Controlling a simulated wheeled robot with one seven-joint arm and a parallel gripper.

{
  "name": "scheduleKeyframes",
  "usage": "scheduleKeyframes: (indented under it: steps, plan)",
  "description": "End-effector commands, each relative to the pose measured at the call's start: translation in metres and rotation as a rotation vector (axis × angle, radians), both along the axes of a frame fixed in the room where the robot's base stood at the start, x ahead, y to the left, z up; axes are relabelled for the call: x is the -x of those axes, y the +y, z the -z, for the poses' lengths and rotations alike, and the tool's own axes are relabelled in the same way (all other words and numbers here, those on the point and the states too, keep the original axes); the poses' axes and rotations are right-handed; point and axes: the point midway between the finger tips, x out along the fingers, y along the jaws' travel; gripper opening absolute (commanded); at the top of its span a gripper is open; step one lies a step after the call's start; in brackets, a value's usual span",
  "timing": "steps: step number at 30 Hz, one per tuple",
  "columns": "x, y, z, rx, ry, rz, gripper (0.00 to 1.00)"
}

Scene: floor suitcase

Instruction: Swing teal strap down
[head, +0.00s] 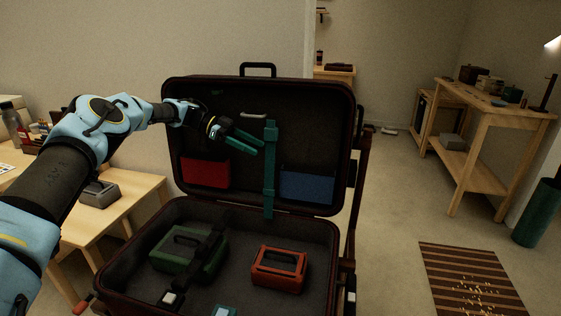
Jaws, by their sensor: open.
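The teal strap (270,170) hangs straight down along the inside of the raised lid of the dark suitcase (172,120), between a red pocket and a blue pocket. Its lower end is near the hinge side. My gripper (258,148) is in front of the lid, just left of the strap's upper part. Its teal fingers point right toward the strap and look parted. I cannot tell whether a fingertip touches the strap. A small teal piece (225,311) shows at the suitcase's front edge, cut off by the frame.
The suitcase base holds a green case (188,262) under a dark strap and a red-orange case (279,268). The red pocket (205,173) and blue pocket (307,187) are on the lid. A wooden table (125,200) stands left, a workbench (485,118) right.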

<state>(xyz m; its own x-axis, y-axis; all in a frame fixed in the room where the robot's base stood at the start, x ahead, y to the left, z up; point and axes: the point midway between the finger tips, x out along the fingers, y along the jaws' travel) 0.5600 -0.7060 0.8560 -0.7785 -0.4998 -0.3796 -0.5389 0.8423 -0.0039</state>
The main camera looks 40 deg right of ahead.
Motion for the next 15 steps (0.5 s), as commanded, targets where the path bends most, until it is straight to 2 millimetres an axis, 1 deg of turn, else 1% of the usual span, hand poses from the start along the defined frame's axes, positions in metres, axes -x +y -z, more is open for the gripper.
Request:
scheduleKeyframes:
  steps: [9,15]
  plan:
    - [0.046,-0.028,0.019,-0.005,0.002,0.002,0.61]
    - [0.067,-0.042,0.031,-0.005,0.001,-0.001,0.61]
